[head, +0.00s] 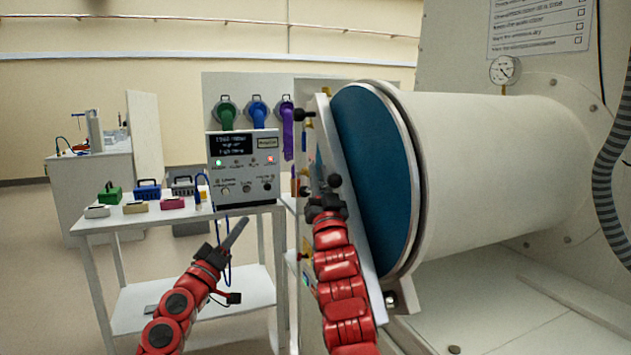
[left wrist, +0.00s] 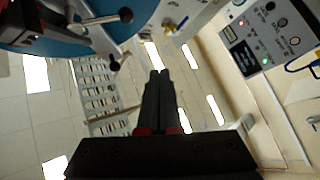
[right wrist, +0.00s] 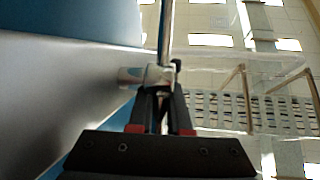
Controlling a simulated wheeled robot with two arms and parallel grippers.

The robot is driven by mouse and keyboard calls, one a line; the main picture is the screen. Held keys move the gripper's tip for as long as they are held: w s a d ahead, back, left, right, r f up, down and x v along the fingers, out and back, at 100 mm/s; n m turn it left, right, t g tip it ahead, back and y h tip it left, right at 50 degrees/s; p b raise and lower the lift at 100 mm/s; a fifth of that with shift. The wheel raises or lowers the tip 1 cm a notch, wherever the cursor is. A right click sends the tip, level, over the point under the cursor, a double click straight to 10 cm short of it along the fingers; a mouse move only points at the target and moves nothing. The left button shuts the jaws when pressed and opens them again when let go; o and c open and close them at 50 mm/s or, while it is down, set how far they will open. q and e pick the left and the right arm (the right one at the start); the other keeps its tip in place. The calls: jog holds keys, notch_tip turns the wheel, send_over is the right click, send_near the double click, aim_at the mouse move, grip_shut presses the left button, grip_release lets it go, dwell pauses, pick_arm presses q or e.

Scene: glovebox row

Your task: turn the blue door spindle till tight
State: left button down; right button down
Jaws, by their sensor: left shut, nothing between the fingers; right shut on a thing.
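The spindle's black knob (head: 334,181) shows just above my right gripper (head: 322,200); the rest of the spindle is mostly hidden there. In the right wrist view my right gripper (right wrist: 160,92) is shut on the silver spindle (right wrist: 158,73). The left wrist view shows the spindle's metal handle (left wrist: 97,20) with black knobs, before the blue door (left wrist: 55,50). My left gripper (head: 240,228) is shut and empty, apart from the door, in front of the cart.
A white cart (head: 140,222) at the left holds a control box (head: 243,190) and several small colored blocks. A ribbed hose (head: 610,165) runs at the far right. Open floor lies left of the cart.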

jog(key=shift+f, duration=0.15)
pick_arm(q)
jog(key=s+d+r+m+g+h, duration=0.9)
jog(key=r+h, duration=0.1)
jog(key=r, duration=0.2)
pick_arm(e)
jog(key=shift+a, duration=0.1)
pick_arm(q)
jog(key=w+d, duration=0.3)
jog(key=d, duration=0.5)
jog(key=shift+w, duration=0.25)
jog(key=shift+r, duration=0.1)
jog(key=shift+s+d+f, duration=0.15)
jog(key=shift+s+f, duration=0.05)
jog(key=shift+f, duration=0.35)
